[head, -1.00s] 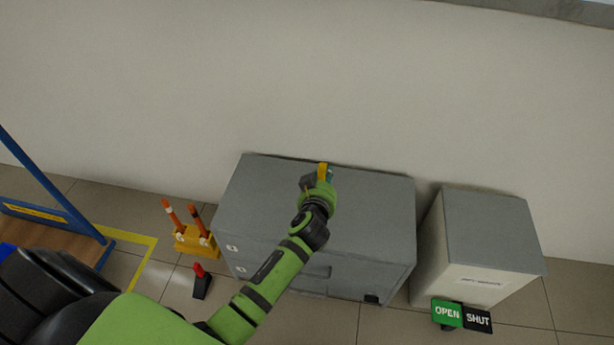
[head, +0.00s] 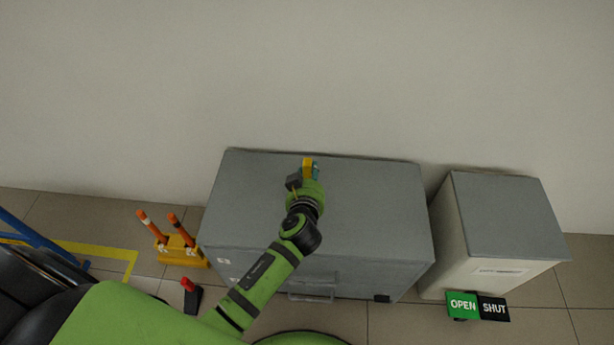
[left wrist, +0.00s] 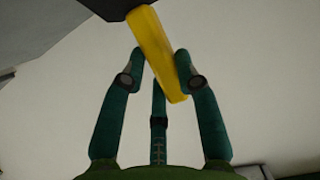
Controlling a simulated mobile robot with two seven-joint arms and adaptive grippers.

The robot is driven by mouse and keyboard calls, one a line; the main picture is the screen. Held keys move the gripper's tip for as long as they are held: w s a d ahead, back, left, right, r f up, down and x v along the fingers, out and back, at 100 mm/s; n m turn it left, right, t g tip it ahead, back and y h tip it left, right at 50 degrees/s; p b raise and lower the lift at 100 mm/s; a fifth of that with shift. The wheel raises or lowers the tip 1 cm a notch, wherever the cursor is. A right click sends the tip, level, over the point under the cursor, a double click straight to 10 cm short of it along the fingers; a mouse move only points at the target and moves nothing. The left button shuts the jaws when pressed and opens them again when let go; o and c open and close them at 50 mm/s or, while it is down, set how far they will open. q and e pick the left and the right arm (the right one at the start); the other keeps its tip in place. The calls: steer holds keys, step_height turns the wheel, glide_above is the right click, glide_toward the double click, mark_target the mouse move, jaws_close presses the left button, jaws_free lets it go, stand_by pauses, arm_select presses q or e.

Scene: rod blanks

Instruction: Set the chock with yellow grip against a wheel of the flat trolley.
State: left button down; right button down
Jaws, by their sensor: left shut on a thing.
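My left gripper (head: 310,174) is shut on the yellow grip (head: 307,164) of a dark chock (head: 294,180), held in front of the wall, over the grey cabinet in the head view. In the left wrist view the teal fingers (left wrist: 157,80) close around the yellow grip (left wrist: 150,40), and the chock's dark body (left wrist: 105,6) is cut off by the top edge. A blue frame (head: 42,242) at the far left appears to be part of the flat trolley. Its wheels are hidden or out of view. My right gripper is not in view.
A grey cabinet (head: 370,215) stands against the wall. Right of it is a pale cabinet (head: 455,235) with an OPEN/SHUT sign (head: 478,307). A yellow holder with orange posts (head: 180,250) and a red-gripped dark chock (head: 192,299) stand on the floor at left.

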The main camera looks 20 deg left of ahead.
arm_select(q)
steer(key=shift+f, duration=0.45)
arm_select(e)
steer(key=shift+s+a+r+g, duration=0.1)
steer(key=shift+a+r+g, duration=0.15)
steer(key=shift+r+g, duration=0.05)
arm_select(q)
steer(key=c, duration=0.9)
jaws_free()
steer(key=shift+s, duration=0.1)
